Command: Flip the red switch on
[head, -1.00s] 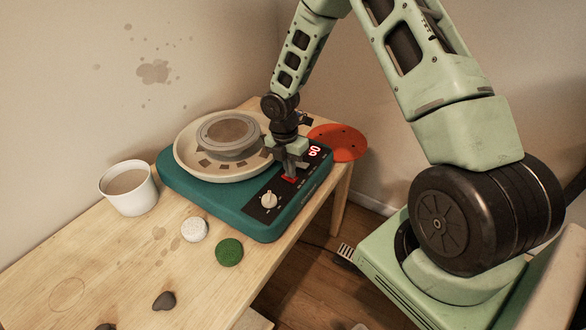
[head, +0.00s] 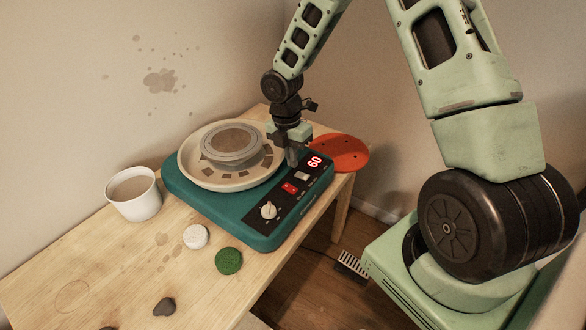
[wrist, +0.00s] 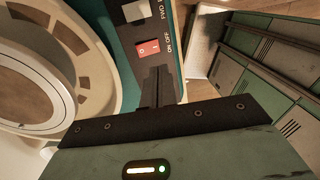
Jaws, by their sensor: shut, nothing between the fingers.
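The red switch (head: 290,188) is on the dark control panel of a teal pottery wheel (head: 190,193). In the wrist view the red switch (wrist: 147,48) shows white marks beside the "ON OFF" label. Which side is pressed down I cannot tell for sure. The display (head: 314,162) is lit and reads 60.
A white rocker (head: 302,176) and a knob (head: 268,210) flank the red switch. The wheel head sits in a beige splash pan (head: 192,168). A white cup (head: 135,205), a white disc (head: 195,237), a green sponge (head: 228,261) and an orange-red disc (head: 340,150) are on the table.

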